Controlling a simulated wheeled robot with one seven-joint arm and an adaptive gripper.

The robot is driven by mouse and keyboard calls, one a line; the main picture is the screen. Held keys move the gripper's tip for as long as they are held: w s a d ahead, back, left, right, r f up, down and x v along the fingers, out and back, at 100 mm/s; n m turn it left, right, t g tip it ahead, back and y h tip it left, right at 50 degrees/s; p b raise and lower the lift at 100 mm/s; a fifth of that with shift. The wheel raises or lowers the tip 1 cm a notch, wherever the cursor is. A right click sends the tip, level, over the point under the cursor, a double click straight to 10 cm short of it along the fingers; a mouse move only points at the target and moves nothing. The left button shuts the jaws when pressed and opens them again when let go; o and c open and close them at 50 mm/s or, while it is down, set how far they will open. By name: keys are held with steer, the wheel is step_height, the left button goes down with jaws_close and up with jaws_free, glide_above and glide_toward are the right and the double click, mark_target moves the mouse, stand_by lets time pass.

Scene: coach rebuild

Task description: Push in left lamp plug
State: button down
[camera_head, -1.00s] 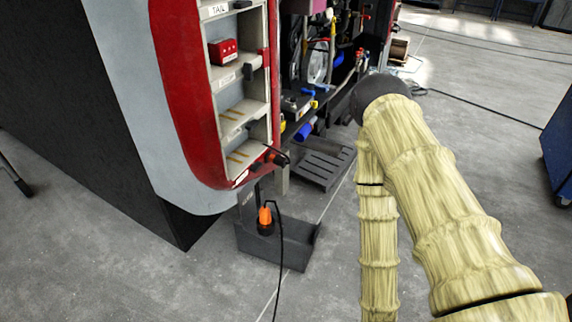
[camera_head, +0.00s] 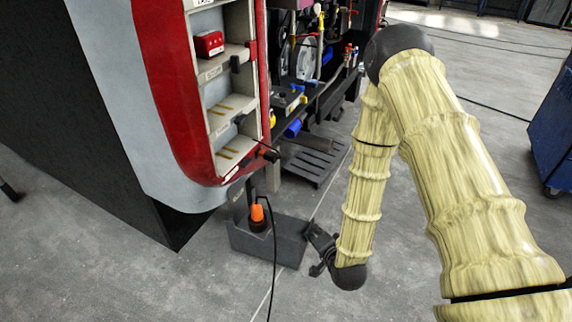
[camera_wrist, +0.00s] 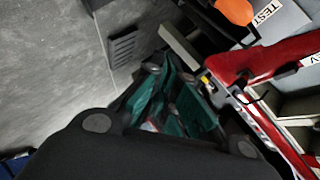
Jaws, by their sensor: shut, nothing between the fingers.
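An orange-topped plug (camera_head: 257,213) stands upright in a dark grey bin (camera_head: 290,246) below the red and grey coach panel, with a black cable running from it. I cannot tell which one is the left lamp plug. My gripper (camera_head: 312,234) is shut and empty, low beside the bin's right side. In the wrist view my gripper (camera_wrist: 170,76) shows teal inner faces. An orange piece (camera_wrist: 235,11) lies beyond it near a "TEST" label.
The panel's open shelves hold a red box (camera_head: 209,44). A dark slatted pallet (camera_head: 311,160) lies on the floor behind the bin. A blue cabinet (camera_head: 553,125) stands at right. The floor between the bin and cabinet is mostly clear apart from my arm.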

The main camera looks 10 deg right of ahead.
mark_target(271, 156)
steer(key=w+r+m+t, duration=0.5)
steer(key=w+r, duration=0.3)
steer(key=r, duration=0.4)
steer(key=shift+w+a+t+y+b, duration=0.3)
steer(key=shift+w+a, duration=0.1)
steer(key=shift+r, duration=0.1)
steer(key=w+a+p, duration=0.2)
steer(key=w+a, duration=0.2)
steer(key=w, duration=0.8)
steer(key=shift+a+p, duration=0.35)
steer(key=shift+a, duration=0.05)
steer(key=shift+w, duration=0.15)
